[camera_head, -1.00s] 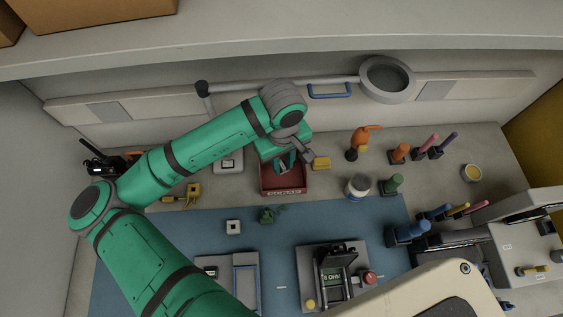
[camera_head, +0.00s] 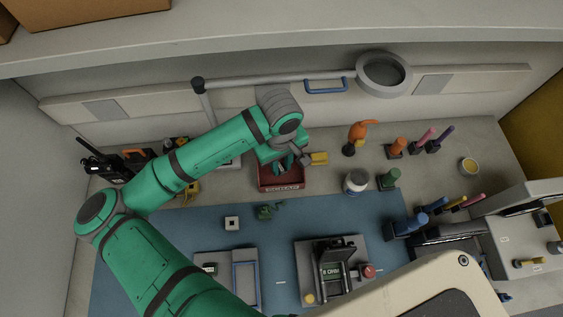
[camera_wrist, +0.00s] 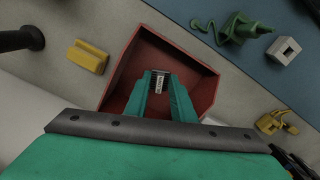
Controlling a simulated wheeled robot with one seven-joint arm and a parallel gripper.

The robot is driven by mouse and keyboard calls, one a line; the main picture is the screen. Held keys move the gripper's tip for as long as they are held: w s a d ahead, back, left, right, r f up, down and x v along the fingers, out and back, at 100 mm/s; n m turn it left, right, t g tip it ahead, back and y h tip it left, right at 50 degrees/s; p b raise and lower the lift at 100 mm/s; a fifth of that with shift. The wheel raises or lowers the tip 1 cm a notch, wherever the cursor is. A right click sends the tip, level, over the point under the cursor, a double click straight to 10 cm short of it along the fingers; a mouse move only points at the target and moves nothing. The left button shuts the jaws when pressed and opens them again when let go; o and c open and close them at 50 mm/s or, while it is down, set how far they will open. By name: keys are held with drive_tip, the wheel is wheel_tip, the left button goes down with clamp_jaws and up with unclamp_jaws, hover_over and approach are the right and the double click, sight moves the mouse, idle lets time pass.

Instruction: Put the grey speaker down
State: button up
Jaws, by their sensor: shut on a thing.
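My gripper (camera_wrist: 159,98) reaches down into a red open bin (camera_wrist: 196,72), and its two teal fingers are shut on a small grey thing with a pale striped face, which I take to be the grey speaker (camera_wrist: 159,82). The speaker is inside the outline of the bin in the wrist view; I cannot tell whether it touches the floor of the bin. In the head view my gripper (camera_head: 284,163) is over the red bin (camera_head: 281,187), and the arm covers much of it. The speaker is hard to make out there.
A yellow block (camera_head: 318,158) lies just right of the bin. A green part (camera_head: 267,211) and a pale square block (camera_head: 232,223) lie on the blue mat (camera_head: 330,218). A white jar (camera_head: 355,182) and several upright tools stand to the right.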

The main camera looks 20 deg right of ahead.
sight(282, 168)
drive_tip(key=o, duration=1)
drive_tip(key=shift+w+r, duration=0.1)
wheel_tip(282, 168, up, 7)
drive_tip(key=shift+w, duration=0.1)
drive_tip(key=shift+r, duration=0.75)
drive_tip(key=shift+s+d, duration=0.1)
drive_tip(key=shift+s, duration=0.1)
